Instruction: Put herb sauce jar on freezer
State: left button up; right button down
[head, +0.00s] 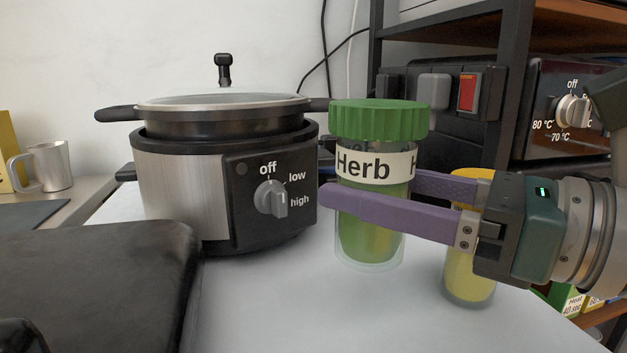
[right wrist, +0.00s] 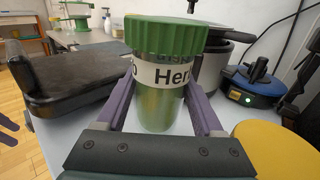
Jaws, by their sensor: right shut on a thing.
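The herb sauce jar (head: 372,225) is clear with green contents, a green lid and a white "Herb" label. It is upright over the white surface beside the slow cooker; I cannot tell if it touches the surface. My right gripper (head: 370,205) reaches in from the right with its purple fingers shut on the jar. The jar also shows between the fingers in the right wrist view (right wrist: 165,85).
A slow cooker (head: 185,190) stands left of the jar. A yellow jar (head: 470,275) stands behind my right gripper. A black bulky object (head: 90,270) fills the lower left. A shelf with a dial appliance (head: 560,110) is at right. A metal mug (head: 48,167) is far left.

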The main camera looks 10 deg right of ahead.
aim_at(400, 253)
jog(key=shift+f+b, duration=2.05)
jog(key=shift+f, duration=0.4)
jog(key=shift+f, duration=0.1)
jog(key=shift+f+b, duration=0.65)
jog(key=shift+f, duration=0.25)
jog(key=shift+c, duration=1.8)
grip_release()
jog(key=o, duration=0.4)
jog(key=shift+f, duration=0.1)
jog(key=shift+c, duration=0.2)
